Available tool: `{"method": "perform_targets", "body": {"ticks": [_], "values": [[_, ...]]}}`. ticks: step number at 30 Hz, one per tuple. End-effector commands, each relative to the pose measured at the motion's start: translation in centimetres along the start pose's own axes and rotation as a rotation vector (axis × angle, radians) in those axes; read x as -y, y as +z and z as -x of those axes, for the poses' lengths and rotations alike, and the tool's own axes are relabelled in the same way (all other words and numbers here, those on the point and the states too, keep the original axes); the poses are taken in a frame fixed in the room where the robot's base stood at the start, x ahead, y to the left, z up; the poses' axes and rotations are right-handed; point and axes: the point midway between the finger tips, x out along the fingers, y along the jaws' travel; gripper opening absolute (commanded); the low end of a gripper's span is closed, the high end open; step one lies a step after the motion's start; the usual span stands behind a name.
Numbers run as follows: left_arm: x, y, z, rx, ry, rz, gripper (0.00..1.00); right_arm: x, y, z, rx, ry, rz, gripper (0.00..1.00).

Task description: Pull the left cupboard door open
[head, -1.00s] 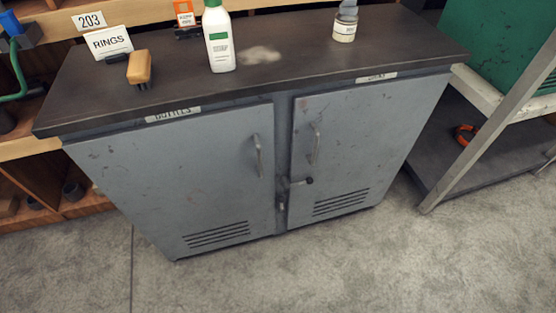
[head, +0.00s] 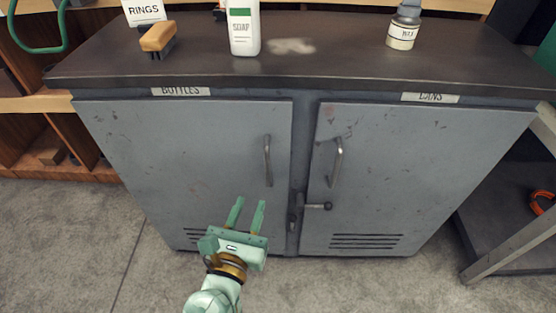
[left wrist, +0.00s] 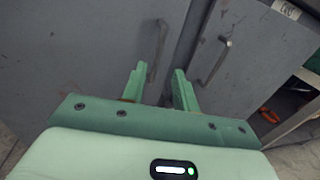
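The left cupboard door (head: 180,165) is grey metal, under the label "BOTTLES", and looks shut. Its upright bar handle (head: 268,160) is near its right edge; in the left wrist view the handle (left wrist: 158,48) shows just beyond the fingers. My left gripper (head: 249,207) is open and empty, below and a little left of the handle in the head view, not around it. The right door (head: 400,175) looks shut, with its own handle (head: 337,162). A small lever latch (head: 318,206) sits between the doors. My right gripper is not in view.
The dark counter top (head: 340,65) holds a soap bottle (head: 243,30), a brush (head: 158,38), a labelled jar (head: 403,28) and a pale smudge. A metal rack (head: 510,245) stands at the right. The concrete floor (head: 90,240) before the cupboard is clear.

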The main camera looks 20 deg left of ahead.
Motion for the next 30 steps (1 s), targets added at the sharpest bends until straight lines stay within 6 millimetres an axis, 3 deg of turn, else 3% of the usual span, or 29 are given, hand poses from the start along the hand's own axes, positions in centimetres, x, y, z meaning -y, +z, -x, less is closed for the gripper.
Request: {"method": "perform_targets", "body": {"ticks": [9, 15, 21, 30], "values": [[0.1, 0.2, -8.0, 0.005, -0.002, -0.005, 0.30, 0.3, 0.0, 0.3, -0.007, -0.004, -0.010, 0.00], [0.1, 0.1, -12.1, 0.002, -0.003, -0.007, 0.30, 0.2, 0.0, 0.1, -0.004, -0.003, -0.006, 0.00], [0.1, 0.0, -14.2, 0.001, -0.002, -0.008, 0.30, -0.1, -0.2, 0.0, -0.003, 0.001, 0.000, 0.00], [0.1, 0.0, -14.5, 0.000, -0.002, -0.008, 0.30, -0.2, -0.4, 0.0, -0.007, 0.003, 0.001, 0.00]]}}
